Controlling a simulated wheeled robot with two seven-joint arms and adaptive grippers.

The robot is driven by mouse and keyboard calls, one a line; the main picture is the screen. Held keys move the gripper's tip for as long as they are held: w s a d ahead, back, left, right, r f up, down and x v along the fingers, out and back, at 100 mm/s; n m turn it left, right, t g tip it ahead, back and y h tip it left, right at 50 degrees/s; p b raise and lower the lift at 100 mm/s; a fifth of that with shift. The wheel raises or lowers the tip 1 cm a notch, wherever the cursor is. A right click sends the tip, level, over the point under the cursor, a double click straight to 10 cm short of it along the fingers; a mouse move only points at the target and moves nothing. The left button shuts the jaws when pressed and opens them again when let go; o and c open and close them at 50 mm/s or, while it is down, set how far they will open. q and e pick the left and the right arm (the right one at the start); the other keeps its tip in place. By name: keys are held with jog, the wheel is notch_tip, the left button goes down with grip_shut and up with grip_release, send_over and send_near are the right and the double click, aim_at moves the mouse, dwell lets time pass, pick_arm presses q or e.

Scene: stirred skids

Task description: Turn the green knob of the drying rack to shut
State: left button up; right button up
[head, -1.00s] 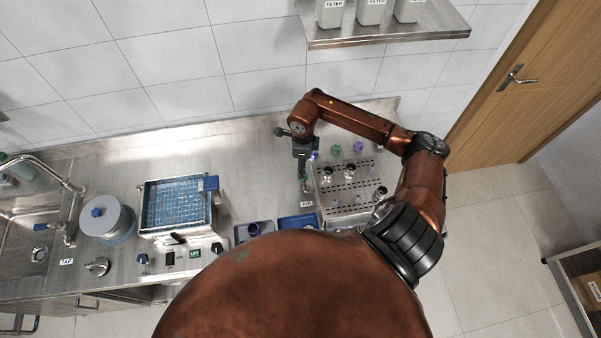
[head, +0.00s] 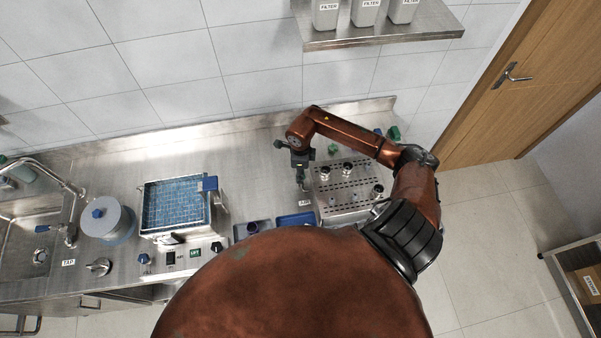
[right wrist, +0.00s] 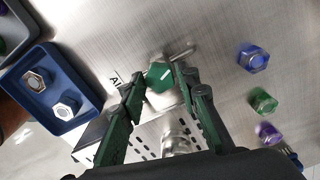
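The green knob (right wrist: 159,76) with a white pointer line shows in the right wrist view, between the fingertips of my right gripper (right wrist: 160,72). The two fingers stand apart on either side of it; I cannot tell whether either touches it. In the head view my right gripper (head: 302,184) points down at the left side of the drying rack (head: 345,205), a perforated steel block, and hides the knob. A partly covered label (right wrist: 115,79) lies beside the knob in the right wrist view. My left gripper is not in view.
Blue, green (right wrist: 263,101) and purple fittings lie on the steel counter behind the rack. A basket unit (head: 178,207) stands further left. A shelf (head: 385,38) hangs above.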

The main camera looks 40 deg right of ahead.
grip_shut()
jog(key=m+b, duration=0.2)
jog(key=m, duration=0.2)
jog(key=shift+m, duration=0.3)
jog(key=m+b, duration=0.2)
jog(key=m, duration=0.4)
jog(key=m+b, duration=0.1)
jog(key=m, duration=0.5)
jog(key=shift+m, duration=0.3)
jog(key=m, duration=0.5)
jog(key=shift+d, duration=0.1)
jog(key=c, duration=0.7)
grip_release()
jog(key=shift+m, duration=0.4)
